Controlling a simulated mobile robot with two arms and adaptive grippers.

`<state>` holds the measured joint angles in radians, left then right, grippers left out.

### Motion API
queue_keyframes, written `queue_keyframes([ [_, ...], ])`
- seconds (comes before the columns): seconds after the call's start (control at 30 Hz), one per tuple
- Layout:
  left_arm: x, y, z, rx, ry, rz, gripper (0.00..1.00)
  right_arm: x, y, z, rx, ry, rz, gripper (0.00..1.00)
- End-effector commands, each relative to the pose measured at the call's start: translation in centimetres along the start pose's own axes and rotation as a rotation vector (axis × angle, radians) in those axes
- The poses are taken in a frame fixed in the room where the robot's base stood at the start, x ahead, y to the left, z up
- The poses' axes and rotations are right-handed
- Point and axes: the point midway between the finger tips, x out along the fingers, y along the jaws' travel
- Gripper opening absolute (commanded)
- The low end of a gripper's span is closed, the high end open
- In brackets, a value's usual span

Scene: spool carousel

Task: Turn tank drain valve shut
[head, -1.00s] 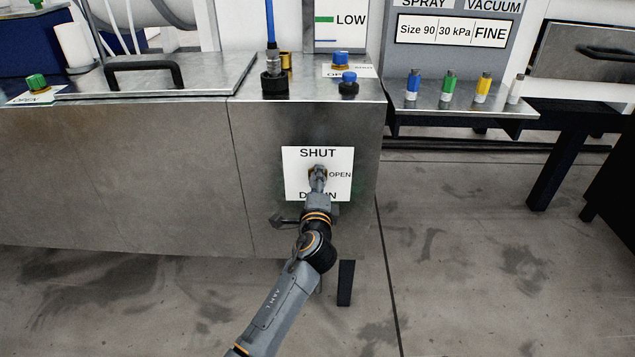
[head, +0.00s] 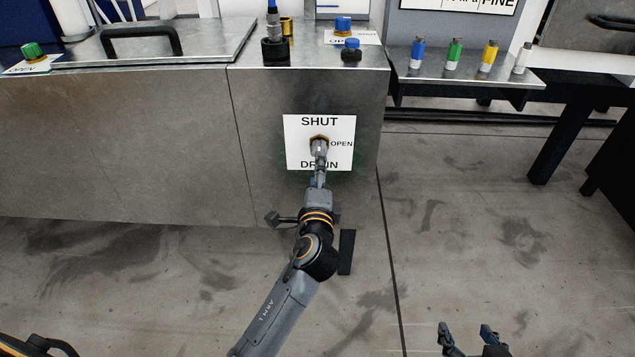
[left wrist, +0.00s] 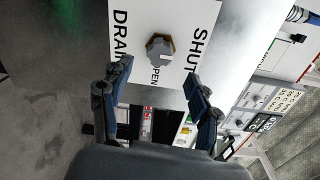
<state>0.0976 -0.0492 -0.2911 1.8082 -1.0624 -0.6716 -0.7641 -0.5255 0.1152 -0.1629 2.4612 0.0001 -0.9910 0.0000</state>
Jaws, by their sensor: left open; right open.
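The drain valve knob (head: 319,146) sits on a white plate (head: 294,140) marked SHUT at the top, OPEN at the right and DRAIN below, on the metal tank's front. In the left wrist view the knob (left wrist: 160,48) has a brass rim, a grey centre and a small white mark; its exact setting is hard to tell. My left gripper (left wrist: 158,78) is open, its fingertips either side of the knob's line and short of it, not gripping. In the head view the left gripper (head: 320,168) partly covers DRAIN. My right gripper (head: 463,332) is open and empty, low at the right.
The tank top (head: 215,66) carries a black handle (head: 140,40), a green knob (head: 32,50), blue knobs (head: 351,44) and a hose fitting (head: 274,46). A shelf (head: 460,82) at the right holds several coloured bottles. The floor right of the tank is clear.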

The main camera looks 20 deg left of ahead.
Motion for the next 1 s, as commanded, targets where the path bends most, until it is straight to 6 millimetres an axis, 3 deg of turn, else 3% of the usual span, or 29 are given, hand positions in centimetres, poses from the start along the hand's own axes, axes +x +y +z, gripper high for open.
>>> queue_keyframes([
  [0.1, -2.0, 0.1, 0.0, -0.001, 0.001, 0.002, 0.62, 0.0, 0.0, 0.0, 0.0, 0.0, 0.0, 0.62],
  [0.3, -3.6, 0.0, 0.0, -0.001, 0.0, 0.0, 0.62, 0.0, 0.0, 0.0, 0.0, 0.0, 0.0, 0.62],
  [0.8, -3.7, 0.1, 0.1, -0.004, 0.0, 0.002, 0.62, 0.0, 0.0, 0.0, 0.0, 0.0, 0.0, 0.62],
  [0.93, -4.6, 1.5, 1.0, -0.107, 0.004, 0.053, 0.62, 0.0, 0.0, 0.0, 0.0, 0.0, 0.0, 0.62],
  [1.0, -5.8, 3.2, 2.0, -0.242, 0.007, 0.119, 0.62, 0.0, 0.0, 0.0, 0.0, 0.0, 0.0, 0.62],
])
